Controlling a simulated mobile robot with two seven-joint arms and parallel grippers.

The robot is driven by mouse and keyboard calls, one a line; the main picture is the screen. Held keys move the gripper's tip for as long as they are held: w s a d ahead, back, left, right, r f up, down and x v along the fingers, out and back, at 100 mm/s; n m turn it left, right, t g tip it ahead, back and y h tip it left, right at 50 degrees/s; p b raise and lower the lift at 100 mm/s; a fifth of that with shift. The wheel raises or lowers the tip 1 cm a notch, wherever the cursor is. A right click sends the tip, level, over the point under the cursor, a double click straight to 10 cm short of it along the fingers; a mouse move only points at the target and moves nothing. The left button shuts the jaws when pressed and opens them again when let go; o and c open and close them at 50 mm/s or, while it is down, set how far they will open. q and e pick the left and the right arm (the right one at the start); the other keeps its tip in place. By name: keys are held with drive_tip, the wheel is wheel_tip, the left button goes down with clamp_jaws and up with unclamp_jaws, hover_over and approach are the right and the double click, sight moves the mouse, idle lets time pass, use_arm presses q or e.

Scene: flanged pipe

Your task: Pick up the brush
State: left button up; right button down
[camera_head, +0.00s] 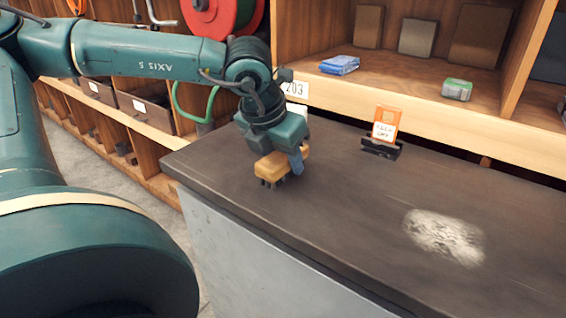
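The brush (275,167) has a yellow-orange block and dark bristles pointing down. It is near the left end of the dark worktop (340,215). My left gripper (295,163) points down over it. The bristles are at or very near the worktop. My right gripper is not in view.
A pale powdery patch (444,236) lies on the worktop at the right. An orange-and-white card (386,124) stands in a black holder at the back. Shelves behind hold a blue packet (340,65) and a green box (457,89). The middle of the worktop is clear.

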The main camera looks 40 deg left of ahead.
use_arm(q)
drive_tip(key=c, duration=0.6)
drive_tip(key=shift+o, duration=0.2)
drive_tip(key=shift+r+p, duration=0.3)
drive_tip(key=shift+p, duration=0.3)
wheel_tip(320, 180, up, 9)
drive_tip(key=shift+f+p, duration=0.1)
drive_tip(key=shift+p, duration=0.4)
drive_tip(key=shift+r, duration=0.6)
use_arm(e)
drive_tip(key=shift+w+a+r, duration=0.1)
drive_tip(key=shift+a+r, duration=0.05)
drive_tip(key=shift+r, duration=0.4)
